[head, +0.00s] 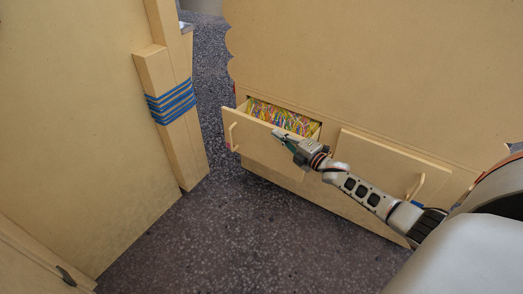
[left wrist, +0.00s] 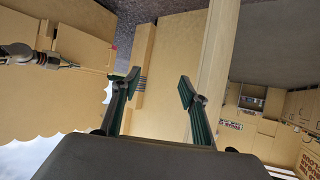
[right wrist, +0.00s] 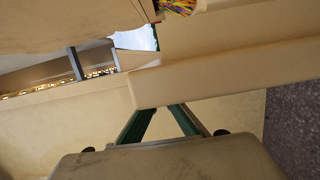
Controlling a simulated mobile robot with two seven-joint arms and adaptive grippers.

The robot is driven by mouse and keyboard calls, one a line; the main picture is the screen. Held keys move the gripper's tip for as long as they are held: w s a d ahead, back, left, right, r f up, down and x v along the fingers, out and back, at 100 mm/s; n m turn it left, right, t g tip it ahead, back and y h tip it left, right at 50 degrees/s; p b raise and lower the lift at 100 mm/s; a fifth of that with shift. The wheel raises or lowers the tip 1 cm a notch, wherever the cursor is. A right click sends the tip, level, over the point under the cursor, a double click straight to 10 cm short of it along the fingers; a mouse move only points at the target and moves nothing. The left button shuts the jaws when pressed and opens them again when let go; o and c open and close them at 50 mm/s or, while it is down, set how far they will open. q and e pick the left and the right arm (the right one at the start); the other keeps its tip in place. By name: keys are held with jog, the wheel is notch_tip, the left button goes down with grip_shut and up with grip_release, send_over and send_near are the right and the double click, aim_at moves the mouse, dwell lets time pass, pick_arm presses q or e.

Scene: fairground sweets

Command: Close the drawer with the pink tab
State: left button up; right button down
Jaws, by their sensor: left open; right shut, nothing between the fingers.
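A wooden drawer (head: 262,147) stands pulled out of the counter in the head view, with colourful striped sweets (head: 282,117) inside. It has a pale handle (head: 233,134) and a small pinkish tab (head: 229,147) at its left end. My right gripper (head: 279,134) is shut and empty at the upper edge of the drawer front, right of the handle. In the right wrist view its fingertips (right wrist: 172,106) meet the wooden drawer front (right wrist: 215,75); I cannot tell whether they touch. My left gripper (left wrist: 158,84) is open and empty in its own wrist view.
A second drawer front (head: 380,163) with a pale handle (head: 416,187) is to the right, partly behind my right arm. A wooden post (head: 168,90) with blue bands stands left of the open drawer. The speckled floor (head: 245,225) in front is clear.

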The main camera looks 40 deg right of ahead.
jog(key=d, duration=0.1)
jog(key=w+d+f+b, duration=0.1)
jog(key=d, duration=0.1)
jog(key=d+b, duration=0.1)
jog(key=d, duration=0.1)
jog(key=shift+w+d+f, duration=0.15)
jog(key=shift+w+d, duration=0.05)
jog(key=shift+w, duration=0.05)
pick_arm(q)
jog(key=d+n, duration=0.1)
jog(key=d, duration=0.1)
jog(key=d+n+h+b, duration=0.1)
jog(key=d, duration=0.1)
jog(key=shift+s+r+n+t, duration=0.1)
jog(key=shift+s+n+t, duration=0.05)
jog(key=shift+n+t, duration=0.2)
pick_arm(e)
jog(key=d, duration=0.1)
jog(key=w+d+r, duration=0.1)
jog(key=d, duration=0.1)
jog(key=shift+w, duration=0.2)
jog(key=shift+a+r, duration=0.1)
jog(key=shift+r, duration=0.05)
pick_arm(q)
jog(key=shift+a, duration=0.1)
